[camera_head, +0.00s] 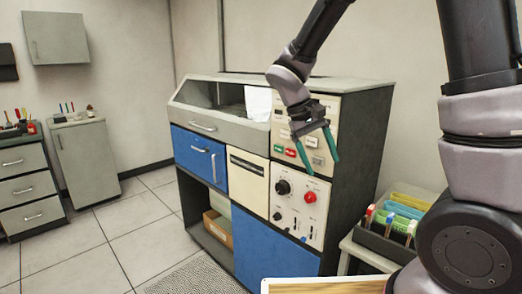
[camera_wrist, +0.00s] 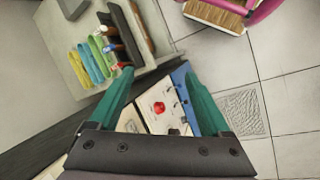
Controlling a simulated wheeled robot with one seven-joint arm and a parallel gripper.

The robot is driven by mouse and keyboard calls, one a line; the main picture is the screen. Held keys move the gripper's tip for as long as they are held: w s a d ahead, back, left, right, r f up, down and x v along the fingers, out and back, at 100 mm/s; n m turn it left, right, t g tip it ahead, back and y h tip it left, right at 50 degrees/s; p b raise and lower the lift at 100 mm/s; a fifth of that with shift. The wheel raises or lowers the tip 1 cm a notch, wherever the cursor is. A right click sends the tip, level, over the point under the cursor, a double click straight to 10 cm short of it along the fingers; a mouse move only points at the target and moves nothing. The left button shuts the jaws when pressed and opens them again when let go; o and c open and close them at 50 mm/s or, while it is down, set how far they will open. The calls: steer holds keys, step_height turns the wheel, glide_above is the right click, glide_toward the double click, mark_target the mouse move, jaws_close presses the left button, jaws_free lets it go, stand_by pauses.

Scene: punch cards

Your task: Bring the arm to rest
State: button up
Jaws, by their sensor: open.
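My gripper (camera_head: 318,150) has two green fingers and hangs in front of the upper control panel of the card machine (camera_head: 250,170) in the head view. The fingers are apart with nothing between them. In the wrist view the gripper (camera_wrist: 155,90) also shows open, with the machine's lower panel, its red knob (camera_wrist: 158,107) and black knob beyond the fingers. Whether a finger touches the panel cannot be told. My arm reaches in from the top right of the head view.
A side table holds a dark rack with coloured cards (camera_head: 405,205) right of the machine. A wooden-topped piece (camera_head: 325,286) is at the bottom edge. Grey cabinets (camera_head: 87,160) stand at left. The tiled floor (camera_head: 130,235) between is clear. A cardboard box (camera_head: 218,228) sits in the machine's lower shelf.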

steer(key=s+d+r+m+t+y, duration=0.3)
steer(key=s+d+r+t, duration=0.1)
steer(key=r, duration=0.4)
steer(key=s+d+r+m+t+y, duration=0.3)
steer(key=s+d+r+t, duration=0.1)
steer(key=r, duration=0.5)
steer(key=shift+s+d+r+m+y, duration=0.15)
steer(key=shift+s+d+m+y, duration=0.25)
steer(key=shift+s+d, duration=0.25)
steer(key=shift+o, duration=0.3)
steer(key=shift+w, duration=0.1)
